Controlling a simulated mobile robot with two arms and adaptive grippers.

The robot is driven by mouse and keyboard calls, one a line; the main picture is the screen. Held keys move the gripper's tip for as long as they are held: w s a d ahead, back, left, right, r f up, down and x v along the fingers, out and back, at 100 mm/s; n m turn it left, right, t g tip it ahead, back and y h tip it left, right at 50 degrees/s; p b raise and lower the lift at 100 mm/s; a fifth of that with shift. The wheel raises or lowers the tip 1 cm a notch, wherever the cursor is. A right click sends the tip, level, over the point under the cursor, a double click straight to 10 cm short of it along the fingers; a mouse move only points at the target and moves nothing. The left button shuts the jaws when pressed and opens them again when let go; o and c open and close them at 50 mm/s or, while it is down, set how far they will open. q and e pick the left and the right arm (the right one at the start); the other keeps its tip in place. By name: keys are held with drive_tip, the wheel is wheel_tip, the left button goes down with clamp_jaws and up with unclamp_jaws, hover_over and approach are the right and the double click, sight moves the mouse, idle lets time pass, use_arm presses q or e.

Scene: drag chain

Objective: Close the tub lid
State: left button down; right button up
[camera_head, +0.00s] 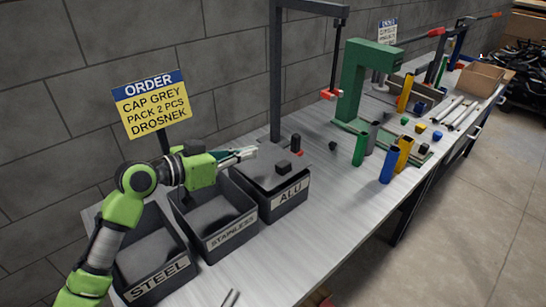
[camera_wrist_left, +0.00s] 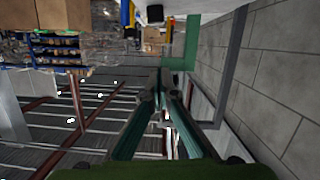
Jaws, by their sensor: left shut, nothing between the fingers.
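The ALU tub (camera_head: 285,202) is a dark box with a white label on the table. Its grey lid (camera_head: 257,170) with a dark block-like knob (camera_head: 283,167) lies over the top, looking slightly tilted; I cannot tell whether it sits flush all round. My left gripper (camera_head: 252,152) is shut and empty, level above the STAINLESS tub, with its tips by the lid's back left edge. I cannot tell if they touch. The left wrist view shows its fingers (camera_wrist_left: 160,92) together. A pale pronged shape at the bottom edge may be my right gripper (camera_head: 230,298).
The open STAINLESS tub (camera_head: 230,237) and STEEL tub (camera_head: 155,284) stand left of ALU. A dark post (camera_head: 275,80) rises behind ALU. A green press (camera_head: 352,90) and several coloured cylinders stand farther right. The table front right of ALU (camera_head: 335,215) is clear.

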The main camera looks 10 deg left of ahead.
use_arm(q)
drive_tip(key=p, duration=0.2)
hover_over(279, 169)
drive_tip(key=a, duration=0.1)
drive_tip(key=shift+w+a+f, duration=0.1)
drive_tip(key=shift+w+f, duration=0.1)
drive_tip(key=shift+f, duration=0.25)
drive_tip(key=shift+w+a+f, duration=0.1)
drive_tip(key=shift+w+f, duration=0.1)
drive_tip(key=shift+f, duration=0.25)
drive_tip(key=f, duration=0.2)
drive_tip(key=shift+d+f+p, duration=0.2)
drive_tip(key=shift+f+p, duration=0.1)
drive_tip(key=shift+f, duration=0.05)
drive_tip(key=shift+s+f, duration=0.15)
drive_tip(key=shift+f, duration=0.65)
drive_tip(key=f+b, duration=0.1)
drive_tip(key=f+m+b, duration=0.1)
drive_tip(key=b, duration=0.2)
drive_tip(key=shift+s+d+f, duration=0.3)
drive_tip(key=shift+f, duration=0.1)
drive_tip(key=shift+y, duration=0.3)
